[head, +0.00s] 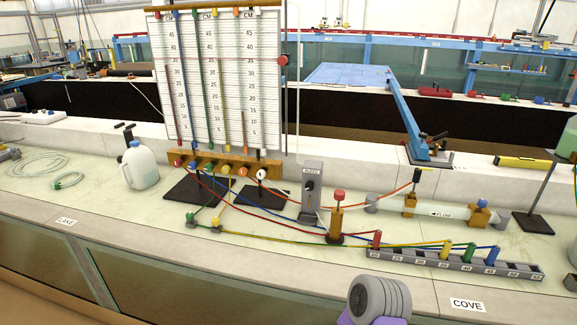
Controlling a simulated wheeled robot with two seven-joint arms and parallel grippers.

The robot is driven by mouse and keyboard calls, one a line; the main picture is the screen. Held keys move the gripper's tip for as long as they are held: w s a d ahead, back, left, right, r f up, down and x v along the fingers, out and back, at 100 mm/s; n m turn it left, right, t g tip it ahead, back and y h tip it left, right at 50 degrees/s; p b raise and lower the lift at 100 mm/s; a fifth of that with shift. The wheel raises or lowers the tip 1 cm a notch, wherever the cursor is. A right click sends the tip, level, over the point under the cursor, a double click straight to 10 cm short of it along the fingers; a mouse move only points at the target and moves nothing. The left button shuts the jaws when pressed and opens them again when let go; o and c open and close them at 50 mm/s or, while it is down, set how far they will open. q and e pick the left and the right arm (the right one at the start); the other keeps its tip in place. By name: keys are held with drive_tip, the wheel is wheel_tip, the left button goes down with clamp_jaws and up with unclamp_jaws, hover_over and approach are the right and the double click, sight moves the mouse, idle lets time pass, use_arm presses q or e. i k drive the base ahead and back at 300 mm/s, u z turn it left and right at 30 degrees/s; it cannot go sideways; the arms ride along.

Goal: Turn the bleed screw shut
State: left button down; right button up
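No part is labelled as the bleed screw, and I cannot tell for sure which one it is. A brass post with a red knob (338,196) stands upright on the bench on a dark round base. Another red knob (283,61) sits at the right edge of the manometer board (222,80). A white round fitting (262,174) is at the right end of the wooden manifold (205,162) below the board. Whether any of these is turned open or shut is too small to tell. Neither of my grippers shows in the head view.
Coloured tubes run low over the bench to a numbered grey rail (410,258). A grey switch box (311,190), a clear flow pipe (440,209) and a white jug (139,167) stand around. A grey ribbed part with purple (380,298) rises at the bottom edge. The front left bench is mostly clear.

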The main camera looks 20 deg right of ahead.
sight(309, 185)
drive_tip(key=k, duration=0.6)
drive_tip(key=z, duration=0.8)
drive_tip(key=i, duration=1.2)
drive_tip(key=u, duration=0.3)
